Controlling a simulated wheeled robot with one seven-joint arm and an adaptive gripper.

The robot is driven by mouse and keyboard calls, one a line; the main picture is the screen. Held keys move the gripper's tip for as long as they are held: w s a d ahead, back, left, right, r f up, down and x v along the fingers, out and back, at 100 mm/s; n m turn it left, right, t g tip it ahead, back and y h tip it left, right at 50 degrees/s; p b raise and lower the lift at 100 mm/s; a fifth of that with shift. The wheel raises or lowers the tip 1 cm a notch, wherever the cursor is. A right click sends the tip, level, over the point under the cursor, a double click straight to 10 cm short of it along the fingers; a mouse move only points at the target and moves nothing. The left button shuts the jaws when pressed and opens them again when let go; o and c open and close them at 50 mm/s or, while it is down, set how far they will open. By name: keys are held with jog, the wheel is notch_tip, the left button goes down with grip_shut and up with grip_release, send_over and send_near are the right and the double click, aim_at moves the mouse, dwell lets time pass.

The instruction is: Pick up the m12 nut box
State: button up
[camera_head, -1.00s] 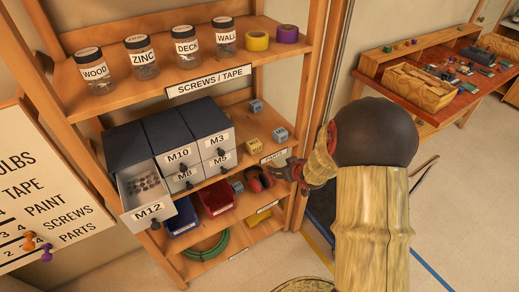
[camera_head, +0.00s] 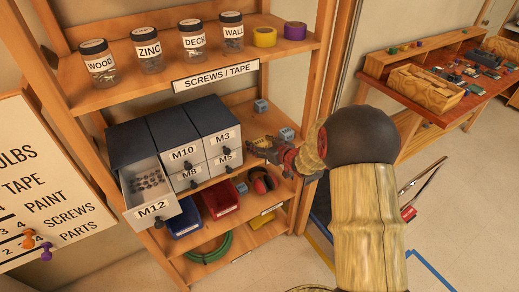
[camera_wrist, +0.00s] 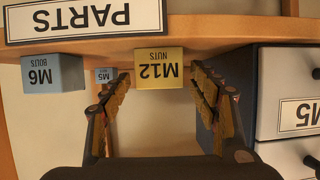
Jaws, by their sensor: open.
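The M12 nut box is a small yellow box labelled "M12 NUTS". It shows upside down at the middle of the wrist view (camera_wrist: 159,69), on the shelf edge. In the head view the yellow box (camera_head: 268,139) is partly hidden by my gripper. My gripper (camera_head: 257,150) is open and empty at the shelf front, right of the drawer cabinet. In the wrist view its two fingers (camera_wrist: 160,78) lie one on each side of the box in the picture, with gaps between. I cannot tell whether the fingertips reach past its front face.
A blue M6 bolts box (camera_wrist: 53,74) and a smaller blue M5 box (camera_wrist: 106,75) stand beside it. The drawer cabinet (camera_wrist: 259,95) is close on the other side. Its M12 drawer (camera_head: 150,211) is pulled out. Red earmuffs (camera_head: 263,181) are on the shelf below.

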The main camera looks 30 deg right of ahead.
jog(key=shift+w, duration=0.35)
jog(key=shift+c, duration=0.8)
jog(key=c, duration=1.3)
jog(key=shift+r, duration=0.1)
